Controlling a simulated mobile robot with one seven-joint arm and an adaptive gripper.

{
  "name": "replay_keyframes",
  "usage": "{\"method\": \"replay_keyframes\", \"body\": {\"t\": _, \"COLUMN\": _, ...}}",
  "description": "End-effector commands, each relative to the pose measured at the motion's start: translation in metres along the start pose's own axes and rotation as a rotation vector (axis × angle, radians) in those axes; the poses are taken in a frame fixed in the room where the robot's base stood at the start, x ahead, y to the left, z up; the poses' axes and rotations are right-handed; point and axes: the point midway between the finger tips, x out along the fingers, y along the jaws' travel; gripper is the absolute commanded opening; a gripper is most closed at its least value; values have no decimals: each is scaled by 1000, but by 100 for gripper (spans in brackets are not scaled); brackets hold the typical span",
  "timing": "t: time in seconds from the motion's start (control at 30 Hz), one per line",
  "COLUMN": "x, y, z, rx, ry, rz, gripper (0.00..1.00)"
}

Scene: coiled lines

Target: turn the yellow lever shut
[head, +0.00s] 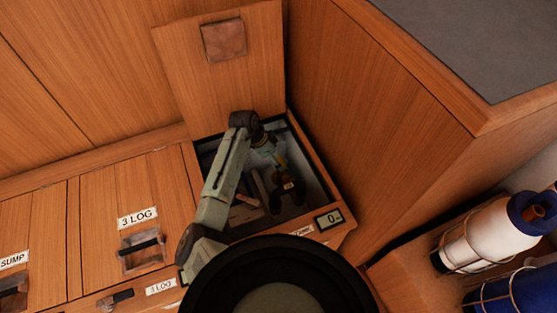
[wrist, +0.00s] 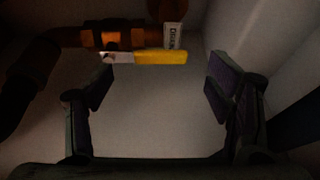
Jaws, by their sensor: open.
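In the wrist view the yellow lever (wrist: 162,57) extends to the right from a pale metal end beside an orange-brown valve body (wrist: 112,38). It lies roughly parallel to the pipe. A white tag (wrist: 173,36) with dark lettering, hard to read, hangs above the lever's right part. My gripper (wrist: 158,92) is open and empty. Its two dark fingers stand apart, and the lever shows beyond them, across the upper part of the gap. I see no contact. In the head view my arm reaches down into the open compartment, where the fingertips are hard to make out.
The compartment (head: 325,203) is narrow, with a raised wooden lid (head: 185,75) behind and a tall wooden wall (head: 370,130) on the right. A small display (head: 330,219) sits on its front edge. A dark pipe (wrist: 30,75) bends down at the left of the wrist view.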

Motion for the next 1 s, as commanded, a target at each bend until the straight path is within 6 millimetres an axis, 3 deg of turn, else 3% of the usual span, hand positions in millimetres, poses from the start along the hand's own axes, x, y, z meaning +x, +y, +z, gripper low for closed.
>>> {"method": "replay_keyframes", "body": {"t": 0.2, "x": 29, "y": 0, "z": 0, "rx": 1, "ry": -1, "rz": 0, "gripper": 74}}
{"method": "replay_keyframes", "body": {"t": 0.6, "x": 35, "y": 0, "z": 0, "rx": 1, "ry": 0, "rz": -2, "gripper": 74}}
{"method": "replay_keyframes", "body": {"t": 1.0, "x": 35, "y": 0, "z": 0, "rx": 1, "ry": 0, "rz": -2, "gripper": 47}}
